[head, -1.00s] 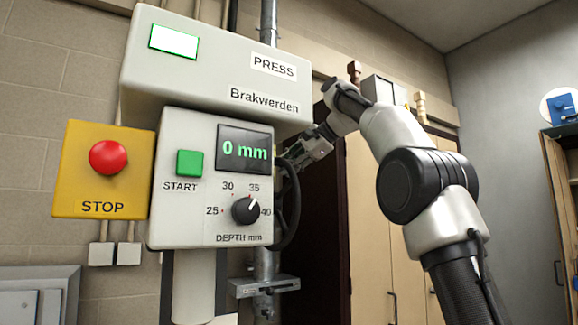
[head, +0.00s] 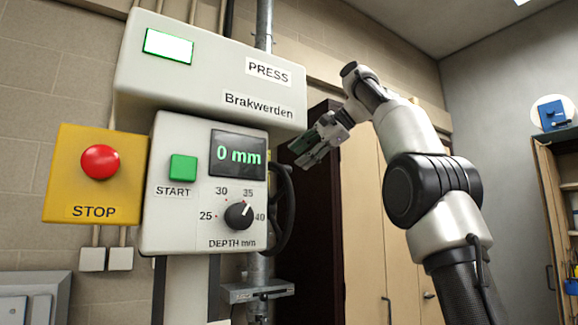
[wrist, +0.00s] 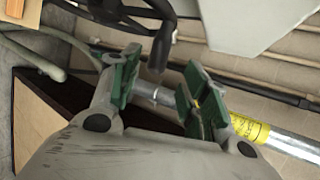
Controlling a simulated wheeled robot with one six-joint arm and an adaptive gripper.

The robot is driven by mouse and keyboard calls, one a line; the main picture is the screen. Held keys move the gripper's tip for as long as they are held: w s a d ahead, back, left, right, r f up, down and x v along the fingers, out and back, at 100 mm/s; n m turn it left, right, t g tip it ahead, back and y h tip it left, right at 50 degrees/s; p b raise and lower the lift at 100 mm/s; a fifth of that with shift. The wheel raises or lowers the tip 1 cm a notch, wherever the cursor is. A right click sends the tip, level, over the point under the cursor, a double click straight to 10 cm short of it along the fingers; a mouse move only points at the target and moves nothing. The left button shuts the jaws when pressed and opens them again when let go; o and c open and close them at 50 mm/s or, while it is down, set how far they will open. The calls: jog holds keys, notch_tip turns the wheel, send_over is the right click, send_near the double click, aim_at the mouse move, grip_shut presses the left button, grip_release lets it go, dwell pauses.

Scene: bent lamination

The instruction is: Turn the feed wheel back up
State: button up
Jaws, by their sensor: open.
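The feed wheel (head: 290,215) is a black ring seen nearly edge-on at the right side of the press's control box, partly hidden by it. In the wrist view, part of its rim (wrist: 118,12) and its black handle (wrist: 161,47) show at the top. My gripper (head: 304,152) is up and to the right of the wheel, apart from it. In the wrist view my gripper (wrist: 156,92) has its green-padded fingers spread, with nothing held between them. The handle hangs at the top, just beyond the gap between the fingers.
The control box (head: 155,230) has a green START button (head: 183,168), a display (head: 238,155) reading 0 mm and a depth knob (head: 238,216). A yellow STOP box (head: 70,170) is at left. A metal pipe with a yellow band (wrist: 248,127) crosses behind the fingers.

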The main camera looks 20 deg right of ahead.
jog(key=shift+v, duration=2)
